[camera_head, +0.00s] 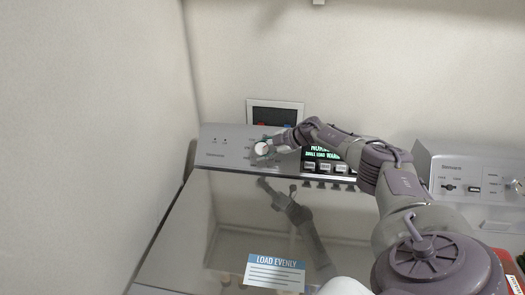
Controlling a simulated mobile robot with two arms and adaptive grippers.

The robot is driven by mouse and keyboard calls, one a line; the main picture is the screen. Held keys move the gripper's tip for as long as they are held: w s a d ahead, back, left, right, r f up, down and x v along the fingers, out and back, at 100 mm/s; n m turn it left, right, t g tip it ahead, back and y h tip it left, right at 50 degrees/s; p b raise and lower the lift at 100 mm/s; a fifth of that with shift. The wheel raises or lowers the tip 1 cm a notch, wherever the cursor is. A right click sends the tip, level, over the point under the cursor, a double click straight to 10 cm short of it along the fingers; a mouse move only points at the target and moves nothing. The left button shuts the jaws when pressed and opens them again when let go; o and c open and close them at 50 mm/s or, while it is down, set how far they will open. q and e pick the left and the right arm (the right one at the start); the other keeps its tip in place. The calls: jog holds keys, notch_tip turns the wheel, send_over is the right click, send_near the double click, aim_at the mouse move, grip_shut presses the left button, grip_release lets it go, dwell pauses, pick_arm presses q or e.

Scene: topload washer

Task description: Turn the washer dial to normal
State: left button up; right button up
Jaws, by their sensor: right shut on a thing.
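The topload washer (190,232) stands below me with its dark glass lid shut. Its sloped grey control panel (222,155) runs along the back. A round white dial (261,149) sits on the panel, left of the display. My right gripper (266,150) reaches in from the right and is shut on the dial. The gripper hides part of the dial and the markings around it, so I cannot tell the pointer's direction. The display (318,152) shows green text that seems to read "NORMAL", partly hidden by my arm. My left gripper is not in view.
Several buttons (325,167) sit under the display. A "LOAD EVENLY" label (275,272) lies on the lid. A wall box with red and blue parts (275,113) is behind the panel. A second machine's panel (470,175) stands at right. The space above the lid's left half is clear.

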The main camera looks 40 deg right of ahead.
jog(key=shift+n+g+b, duration=0.45)
jog(key=shift+n+g, duration=0.15)
jog(key=shift+y, duration=0.3)
jog(key=o, duration=1.2)
jog(key=v, duration=1.2)
jog(key=shift+a, duration=0.1)
jog(key=shift+w, duration=0.1)
